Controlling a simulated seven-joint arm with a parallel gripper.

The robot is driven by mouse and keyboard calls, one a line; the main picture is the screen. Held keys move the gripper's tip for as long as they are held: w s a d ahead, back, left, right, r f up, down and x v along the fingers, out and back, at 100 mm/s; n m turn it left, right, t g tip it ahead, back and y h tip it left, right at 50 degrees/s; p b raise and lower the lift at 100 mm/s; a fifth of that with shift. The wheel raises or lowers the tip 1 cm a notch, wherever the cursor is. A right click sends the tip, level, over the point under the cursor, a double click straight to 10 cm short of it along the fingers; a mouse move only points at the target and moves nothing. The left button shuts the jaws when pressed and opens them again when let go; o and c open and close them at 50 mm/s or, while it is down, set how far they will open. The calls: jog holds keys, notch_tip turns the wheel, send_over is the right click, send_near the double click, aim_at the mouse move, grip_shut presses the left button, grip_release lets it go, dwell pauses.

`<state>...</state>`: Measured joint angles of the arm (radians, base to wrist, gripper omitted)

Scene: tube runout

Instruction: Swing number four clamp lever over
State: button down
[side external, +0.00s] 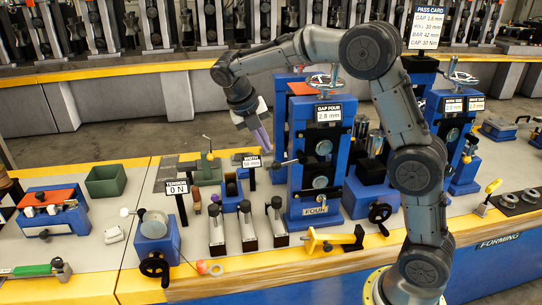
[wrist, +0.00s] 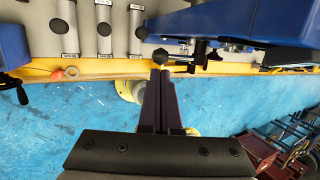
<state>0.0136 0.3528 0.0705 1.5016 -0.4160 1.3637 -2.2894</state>
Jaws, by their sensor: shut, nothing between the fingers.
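The blue stand marked FOUR (side external: 315,211) stands mid-bench under a card reading GAP FOUR 2.8 mm (side external: 328,112). A dark lever with a round knob (side external: 277,165) sticks out from its left side. In the wrist view a black knob (wrist: 160,56) on a short rod lies just beyond my fingertips, with the blue stand (wrist: 230,20) to its right. My gripper (side external: 265,147) has purple fingers and hangs just above and left of the lever; its fingers (wrist: 160,74) are together and empty. Whether they touch the knob I cannot tell.
A MOTH-like small card (side external: 252,161) stands close left of the lever. Several grey-topped blocks (side external: 247,229) stand in front of it. Another blue stand (side external: 455,130) is at right. A green bin (side external: 105,180) is at left.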

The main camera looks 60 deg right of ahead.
aim_at(274, 163)
jog(key=shift+x, duration=2.55)
jog(key=s+d+f+g+h, duration=0.1)
jog(key=f+g+h, duration=0.2)
jog(key=f, duration=0.2)
jog(key=s+d+f+n+g+h, duration=0.1)
jog(key=s+d+f+g+h, duration=0.1)
jog(key=f, duration=0.4)
jog(key=shift+s+d+f+g+h, duration=0.2)
jog(key=shift+s+d+g+h, duration=0.15)
jog(key=shift+h, duration=0.45)
jog(key=shift+w+a, duration=0.1)
